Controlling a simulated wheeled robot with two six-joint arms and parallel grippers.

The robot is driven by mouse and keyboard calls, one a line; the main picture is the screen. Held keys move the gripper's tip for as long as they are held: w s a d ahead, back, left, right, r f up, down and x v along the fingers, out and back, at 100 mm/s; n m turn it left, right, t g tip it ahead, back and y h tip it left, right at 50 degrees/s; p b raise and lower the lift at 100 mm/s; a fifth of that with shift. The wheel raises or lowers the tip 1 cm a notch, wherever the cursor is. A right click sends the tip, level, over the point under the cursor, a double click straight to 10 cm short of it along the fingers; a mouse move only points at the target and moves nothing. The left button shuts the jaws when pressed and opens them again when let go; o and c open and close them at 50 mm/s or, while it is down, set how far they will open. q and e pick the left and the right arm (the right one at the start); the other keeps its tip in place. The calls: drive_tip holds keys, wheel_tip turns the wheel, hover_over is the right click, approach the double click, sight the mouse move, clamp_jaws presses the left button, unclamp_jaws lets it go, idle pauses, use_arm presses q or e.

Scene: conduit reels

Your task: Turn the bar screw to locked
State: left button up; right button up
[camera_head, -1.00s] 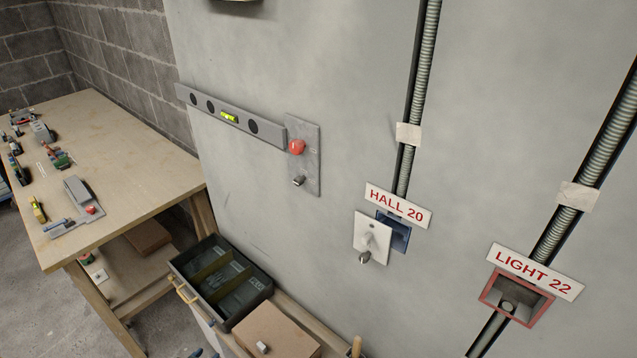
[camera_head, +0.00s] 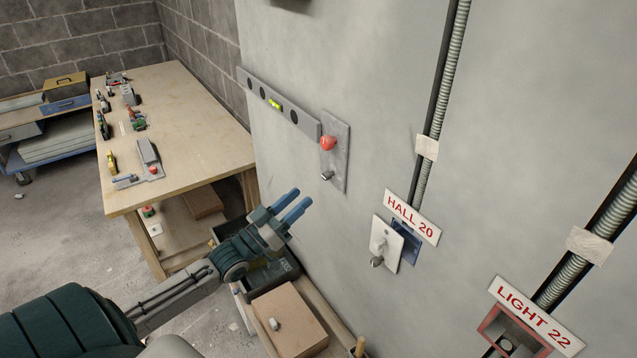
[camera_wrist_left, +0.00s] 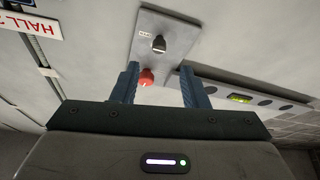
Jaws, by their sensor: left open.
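A grey metal plate (camera_head: 338,155) is fixed to the wall at the right end of a long grey bar with a level vial (camera_head: 275,104). The plate carries a red knob (camera_head: 328,143) and a small metal screw head (camera_head: 327,176) below it. I cannot tell for sure that this is the bar screw. The left wrist view shows the screw head (camera_wrist_left: 159,44) dark, beside a tiny unreadable label, and the red knob (camera_wrist_left: 146,77) between the fingers. My left gripper (camera_head: 302,198) is open and empty, its blue fingers pointing toward the wall, below and left of the plate.
A white plate (camera_head: 386,242) with a knob sits under the HALL 20 sign (camera_head: 411,217). LIGHT 22 (camera_head: 535,315) marks a red-framed box at lower right. Conduits run down the wall. A workbench (camera_head: 205,130) with tools stands left; a dark crate and brown box (camera_head: 290,318) lie below.

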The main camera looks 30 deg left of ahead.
sight(324, 178)
use_arm(q)
drive_tip(key=x, duration=0.5)
drive_tip(key=shift+d+f+b, duration=0.1)
drive_tip(key=shift+d+b, duration=0.05)
drive_tip(key=shift+b, duration=0.25)
drive_tip(key=shift+w+d+r, duration=0.1)
drive_tip(key=shift+w+r, duration=0.1)
drive_tip(key=shift+w, duration=0.3)
drive_tip(key=shift+w+d+r, duration=0.15)
drive_tip(key=shift+w+r, duration=0.05)
drive_tip(key=shift+w, duration=0.25)
use_arm(e)
drive_tip(key=shift+w+d+f, duration=0.25)
drive_tip(key=shift+d+f, duration=0.3)
drive_tip(key=shift+d, duration=0.25)
drive_tip(key=shift+a, duration=0.1)
use_arm(q)
drive_tip(key=shift+c, duration=1)
clamp_jaws()
use_arm(e)
drive_tip(key=shift+a+f, duration=0.1)
drive_tip(key=shift+a, duration=0.25)
